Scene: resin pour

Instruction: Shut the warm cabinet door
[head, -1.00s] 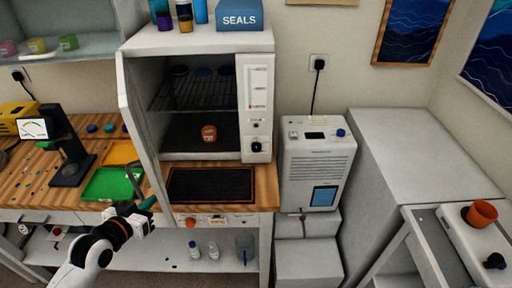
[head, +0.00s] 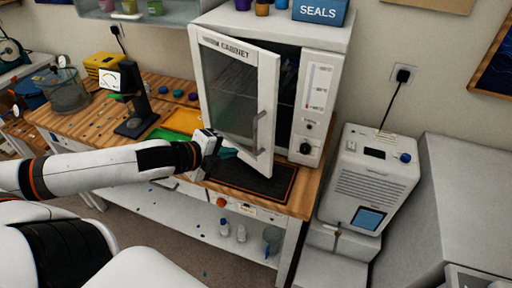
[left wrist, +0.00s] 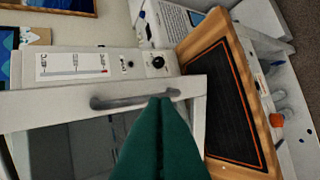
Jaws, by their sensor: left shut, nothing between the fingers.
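The warm cabinet (head: 318,95) stands on the wooden bench. Its white-framed glass door (head: 236,90) is partly open, with a dark gap on its right side. The door's grey handle (head: 257,133) is near its free edge; it also shows in the left wrist view (left wrist: 130,100). My left gripper (head: 226,153) is shut and empty, at the outer face of the door near its lower part. In the left wrist view its green fingers (left wrist: 160,140) overlap the door's face just by the handle's end; I cannot tell whether they touch. My right gripper is not in view.
A black mat with an orange border (head: 245,180) lies in front of the cabinet. Green and orange trays (head: 184,120) and a small gauge stand (head: 131,98) are left of it. A white machine (head: 368,180) stands to the right.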

